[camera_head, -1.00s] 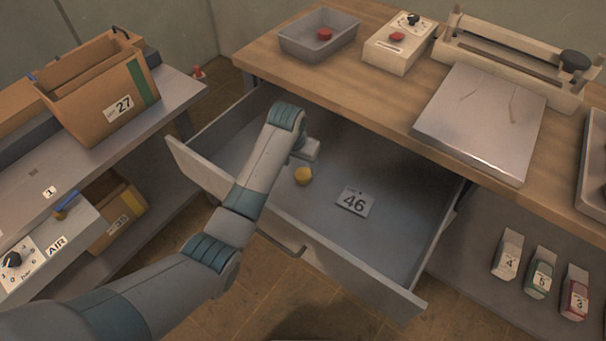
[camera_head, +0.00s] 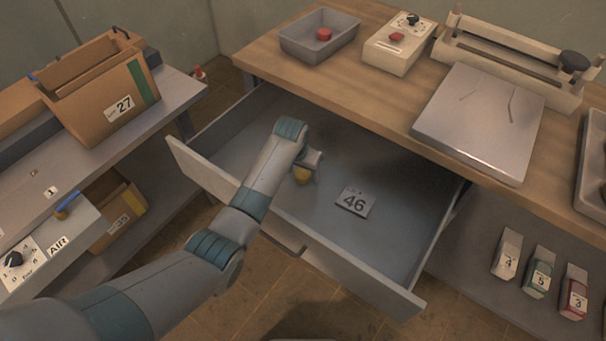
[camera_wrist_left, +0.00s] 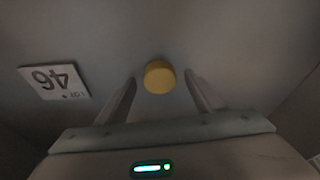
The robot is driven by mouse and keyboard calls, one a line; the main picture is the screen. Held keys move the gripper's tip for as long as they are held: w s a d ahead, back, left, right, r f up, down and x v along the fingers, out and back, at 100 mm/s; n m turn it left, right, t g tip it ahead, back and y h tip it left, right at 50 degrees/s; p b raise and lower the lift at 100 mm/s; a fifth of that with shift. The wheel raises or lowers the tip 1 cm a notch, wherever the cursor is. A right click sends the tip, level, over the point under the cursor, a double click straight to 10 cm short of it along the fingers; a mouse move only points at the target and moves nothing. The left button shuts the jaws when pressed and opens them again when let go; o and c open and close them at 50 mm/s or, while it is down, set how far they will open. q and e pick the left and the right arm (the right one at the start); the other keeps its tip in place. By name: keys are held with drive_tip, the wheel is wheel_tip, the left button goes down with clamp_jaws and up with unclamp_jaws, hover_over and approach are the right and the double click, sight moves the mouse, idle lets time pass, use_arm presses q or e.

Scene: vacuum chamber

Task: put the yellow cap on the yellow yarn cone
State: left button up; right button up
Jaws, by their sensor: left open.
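A small round yellow piece that looks like the yellow cap (camera_head: 302,176) lies on the floor of the open drawer (camera_head: 345,270). In the left wrist view the cap (camera_wrist_left: 159,77) shows as a yellow disc between and just beyond the fingertips. My left gripper (camera_head: 310,168) is inside the drawer, open and empty, above the cap and partly covering it in the head view. I cannot make out a yellow yarn cone in either view. My right gripper is not in view.
A card marked 46 (camera_head: 354,201) lies right of the cap. The workbench (camera_head: 390,110) overhangs the drawer's back and carries a grey tray (camera_head: 292,45) and a metal plate (camera_head: 478,125). A shelf with a cardboard box (camera_head: 95,100) stands left. The drawer's right part is clear.

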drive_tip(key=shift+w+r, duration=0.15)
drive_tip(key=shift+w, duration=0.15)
use_arm(q)
drive_tip(key=c, duration=1.1)
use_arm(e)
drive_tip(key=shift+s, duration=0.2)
use_arm(q)
drive_tip(key=shift+r, duration=0.1)
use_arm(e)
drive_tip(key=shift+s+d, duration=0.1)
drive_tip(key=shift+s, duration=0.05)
